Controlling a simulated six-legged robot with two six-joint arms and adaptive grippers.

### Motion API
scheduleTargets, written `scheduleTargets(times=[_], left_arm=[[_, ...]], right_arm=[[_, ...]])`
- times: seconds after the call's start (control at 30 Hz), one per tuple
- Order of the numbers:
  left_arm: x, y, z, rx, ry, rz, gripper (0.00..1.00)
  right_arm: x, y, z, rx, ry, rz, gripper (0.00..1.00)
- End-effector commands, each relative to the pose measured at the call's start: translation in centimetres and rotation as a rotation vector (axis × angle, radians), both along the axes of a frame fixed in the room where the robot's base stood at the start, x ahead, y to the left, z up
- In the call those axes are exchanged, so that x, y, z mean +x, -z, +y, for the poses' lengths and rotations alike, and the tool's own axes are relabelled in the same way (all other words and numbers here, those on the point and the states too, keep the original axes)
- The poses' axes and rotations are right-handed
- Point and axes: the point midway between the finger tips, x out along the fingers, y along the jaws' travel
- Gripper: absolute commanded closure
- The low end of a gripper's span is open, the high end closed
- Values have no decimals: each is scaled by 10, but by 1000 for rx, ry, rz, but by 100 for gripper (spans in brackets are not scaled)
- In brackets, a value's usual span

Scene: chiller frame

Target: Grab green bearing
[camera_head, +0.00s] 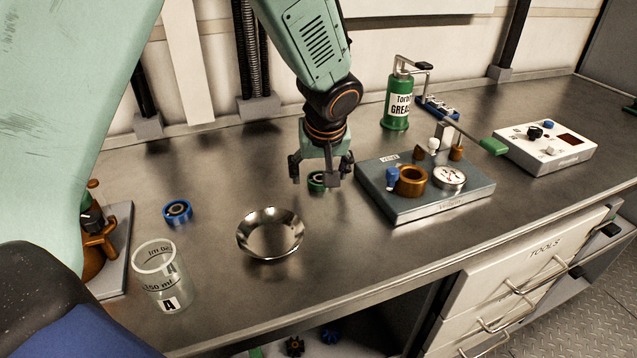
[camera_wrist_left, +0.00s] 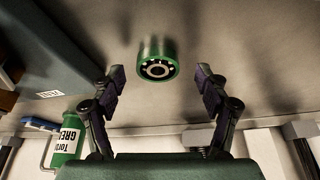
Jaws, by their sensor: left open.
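The green bearing (camera_head: 316,182) stands on the metal bench, partly hidden behind my left gripper in the head view. In the left wrist view the green bearing (camera_wrist_left: 158,66) shows whole, with a dark ring of balls and a pale centre. My left gripper (camera_head: 321,180) points down over the bearing. In the left wrist view my left gripper's fingers (camera_wrist_left: 160,82) are spread, one to each side of the bearing, with gaps on both sides. The gripper is open and empty. My right gripper does not show.
A shiny metal bowl (camera_head: 270,252) stands in front of the gripper. A blue bearing (camera_head: 177,211) and a glass beaker (camera_head: 162,285) stand to the left. A device with a gauge (camera_head: 424,207) is close on the right, with a green grease can (camera_head: 397,100) behind it.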

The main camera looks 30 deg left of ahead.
Motion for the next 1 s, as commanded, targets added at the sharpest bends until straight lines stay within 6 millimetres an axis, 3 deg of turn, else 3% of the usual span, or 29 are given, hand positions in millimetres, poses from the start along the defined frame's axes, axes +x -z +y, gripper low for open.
scheduleTargets(times=[0.1, 0.37, 1.0], left_arm=[[4, 10, 2, 0, -1, 0, 25], [7, 10, 4, -1, -1, -2, 25], [7, 10, 4, 0, -1, -1, 80]], right_arm=[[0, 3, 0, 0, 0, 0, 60], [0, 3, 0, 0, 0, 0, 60], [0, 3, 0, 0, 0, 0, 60]])
